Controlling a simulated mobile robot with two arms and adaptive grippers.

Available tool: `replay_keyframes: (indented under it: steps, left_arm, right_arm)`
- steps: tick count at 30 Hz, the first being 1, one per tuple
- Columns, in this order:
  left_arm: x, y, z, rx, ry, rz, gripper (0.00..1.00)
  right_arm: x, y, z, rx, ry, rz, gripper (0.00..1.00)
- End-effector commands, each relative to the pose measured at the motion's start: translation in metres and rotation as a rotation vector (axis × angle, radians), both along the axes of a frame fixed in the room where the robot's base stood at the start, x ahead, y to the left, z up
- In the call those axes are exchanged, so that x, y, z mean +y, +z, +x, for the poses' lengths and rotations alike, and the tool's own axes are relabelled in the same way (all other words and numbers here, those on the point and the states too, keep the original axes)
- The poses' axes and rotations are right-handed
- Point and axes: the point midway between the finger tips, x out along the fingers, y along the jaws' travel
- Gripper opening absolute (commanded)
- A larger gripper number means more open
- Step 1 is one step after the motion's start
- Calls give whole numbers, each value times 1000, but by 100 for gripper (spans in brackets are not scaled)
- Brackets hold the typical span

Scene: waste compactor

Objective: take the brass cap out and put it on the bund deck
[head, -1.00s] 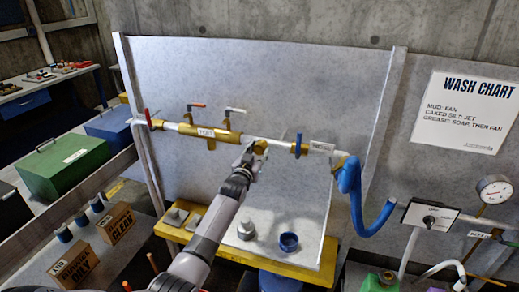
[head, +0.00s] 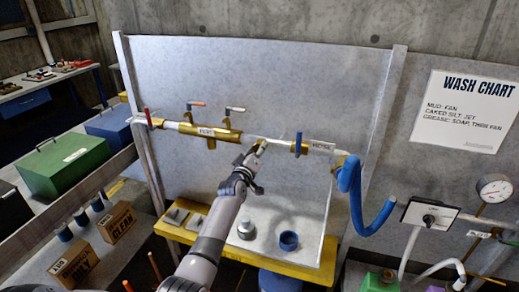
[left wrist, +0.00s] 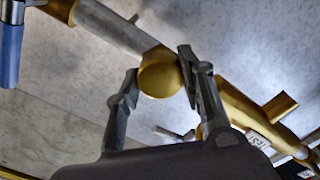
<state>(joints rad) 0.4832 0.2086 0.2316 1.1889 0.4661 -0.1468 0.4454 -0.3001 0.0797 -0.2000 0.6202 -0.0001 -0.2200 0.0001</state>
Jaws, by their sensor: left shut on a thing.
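The brass cap (left wrist: 160,76) is a round, dull gold piece between the two fingers of my left gripper (left wrist: 157,70) in the left wrist view. It lies against the line of the grey pipe (left wrist: 118,28); whether it is still joined to the pipe I cannot tell. In the head view my left gripper (head: 258,147) is shut on it, at the pipe between the long brass body (head: 205,132) and the blue-handled valve (head: 298,145). The gripper mostly hides the cap there. The bund deck (head: 250,258), pale with a yellow edge, lies below. My right gripper is not in view.
On the deck stand a grey fitting (head: 246,230), a blue cup (head: 288,240) and small grey pieces at the left. A blue hose (head: 360,205) hangs at the right. Two red-handled or grey levers rise above the pipe. Bare deck shows behind the cup.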

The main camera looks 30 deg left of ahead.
Motion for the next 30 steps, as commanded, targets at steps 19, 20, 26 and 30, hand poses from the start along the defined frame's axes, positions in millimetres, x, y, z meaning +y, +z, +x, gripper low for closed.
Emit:
replay_keyframes:
  steps: [19,20,26,30]
  left_arm:
    - [0,1,0,-106,0,-433,3]
    - [0,1,0,-106,0,-432,3]
    - [0,1,0,-104,1,-431,50]
    - [0,1,0,-103,0,-430,59]
  right_arm:
    - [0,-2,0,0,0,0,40]
    - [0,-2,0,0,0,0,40]
    - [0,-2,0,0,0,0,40]
    - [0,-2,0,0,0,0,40]
